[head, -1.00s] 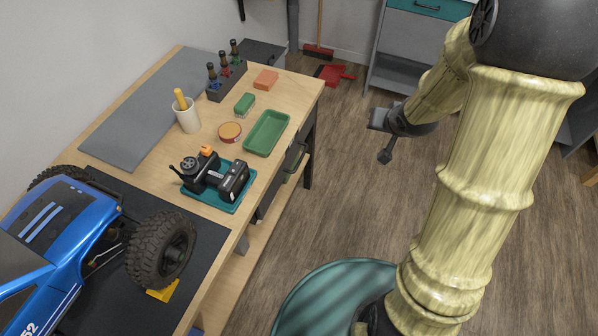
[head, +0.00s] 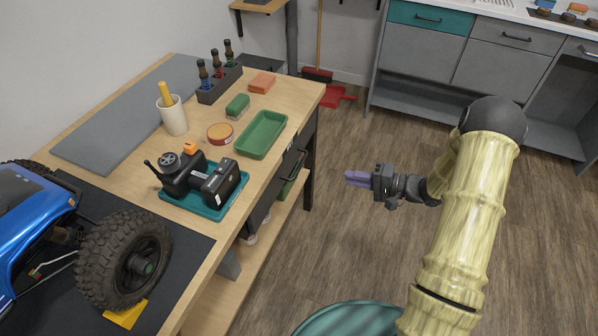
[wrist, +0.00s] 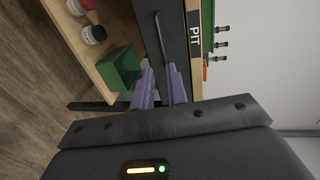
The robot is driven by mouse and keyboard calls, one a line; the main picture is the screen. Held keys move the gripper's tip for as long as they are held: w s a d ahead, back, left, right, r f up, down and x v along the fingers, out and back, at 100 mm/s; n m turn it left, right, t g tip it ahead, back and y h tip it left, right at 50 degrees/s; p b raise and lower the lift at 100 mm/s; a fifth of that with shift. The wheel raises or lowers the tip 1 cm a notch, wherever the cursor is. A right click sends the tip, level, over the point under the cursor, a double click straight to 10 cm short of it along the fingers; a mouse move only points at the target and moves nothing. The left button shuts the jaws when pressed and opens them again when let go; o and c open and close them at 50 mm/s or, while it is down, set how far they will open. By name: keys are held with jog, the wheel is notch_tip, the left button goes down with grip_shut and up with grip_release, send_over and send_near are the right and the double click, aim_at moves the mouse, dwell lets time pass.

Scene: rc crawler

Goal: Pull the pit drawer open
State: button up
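The pit drawer has a dark front (head: 265,205) under the workbench top and looks shut. Its dark bar handle (head: 294,165) faces the open floor. In the wrist view the drawer front (wrist: 178,35), the handle (wrist: 164,45) and a "PIT" label (wrist: 195,35) on the bench edge show. My gripper (head: 352,178) is to the right of the handle in the head view, apart from it, with purple fingers pointing at the bench. In the wrist view the fingers (wrist: 160,70) are parted and empty, with the handle ahead of the gap between them.
A green bin (wrist: 120,68) and small jars stand on the lower shelf. The floor (head: 350,250) right of the bench is clear.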

aim_at(299, 168)
jog(key=shift+a, duration=0.1)
jog(key=b+x, duration=0.3)
jog(key=x, duration=1.4)
jog(key=shift+a, duration=0.2)
grip_shut()
jog(key=shift+d, duration=0.1)
